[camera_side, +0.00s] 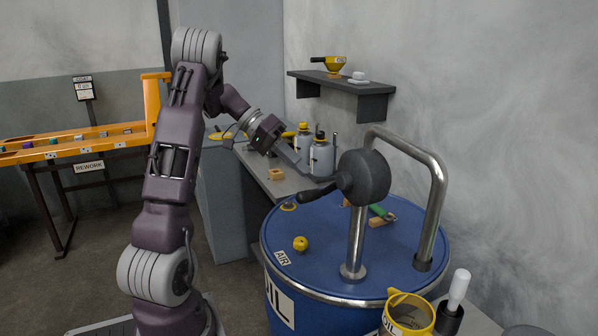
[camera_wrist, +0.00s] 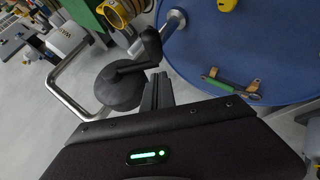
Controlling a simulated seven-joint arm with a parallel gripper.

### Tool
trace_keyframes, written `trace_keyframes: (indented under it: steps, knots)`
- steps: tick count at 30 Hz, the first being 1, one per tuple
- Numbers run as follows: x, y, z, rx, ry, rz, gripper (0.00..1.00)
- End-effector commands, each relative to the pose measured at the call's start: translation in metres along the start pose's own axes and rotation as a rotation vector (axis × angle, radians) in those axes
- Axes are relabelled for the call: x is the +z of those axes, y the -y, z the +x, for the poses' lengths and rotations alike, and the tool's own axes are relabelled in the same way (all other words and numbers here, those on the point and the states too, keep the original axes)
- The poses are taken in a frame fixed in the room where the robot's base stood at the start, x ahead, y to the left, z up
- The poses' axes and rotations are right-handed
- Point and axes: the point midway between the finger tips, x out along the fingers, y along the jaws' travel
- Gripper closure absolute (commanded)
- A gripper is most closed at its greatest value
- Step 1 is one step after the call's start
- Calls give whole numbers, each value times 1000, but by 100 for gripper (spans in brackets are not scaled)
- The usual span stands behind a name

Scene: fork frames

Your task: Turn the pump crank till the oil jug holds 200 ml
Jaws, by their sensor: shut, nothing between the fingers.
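The pump has a dark round head (camera_side: 368,177) on a steel post above the blue drum (camera_side: 325,262). Its crank handle (camera_side: 318,195) sticks out left of the head, and also shows in the wrist view (camera_wrist: 150,45). The yellow oil jug (camera_side: 408,300) stands at the front right, and is partly visible at the top of the wrist view (camera_wrist: 115,12). Its oil level cannot be read. My gripper (camera_side: 302,168) is shut and empty, behind and above the crank. In the wrist view its fingers (camera_wrist: 158,90) point at the crank; contact cannot be told.
A curved steel pipe (camera_side: 440,190) rises right of the pump head. On the drum lie a yellow cap (camera_side: 300,243) and a green-handled tool (camera_side: 381,211). A white-topped item (camera_side: 458,290) stands beside the jug. Bottles (camera_side: 321,157) stand on the bench behind, below a shelf (camera_side: 345,84).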

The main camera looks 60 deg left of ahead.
Motion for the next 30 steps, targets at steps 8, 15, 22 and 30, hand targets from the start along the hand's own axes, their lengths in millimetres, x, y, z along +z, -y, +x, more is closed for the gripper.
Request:
trace_keyframes:
  steps: [8, 15, 22, 30]
  knots:
    - [11, 0, 10, -1, 0, 0, 100]
    - [11, 0, 10, -1, 0, 0, 100]
    - [13, 3, 14, 1, 0, -1, 100]
    - [24, 13, 31, 2, 0, -2, 100]
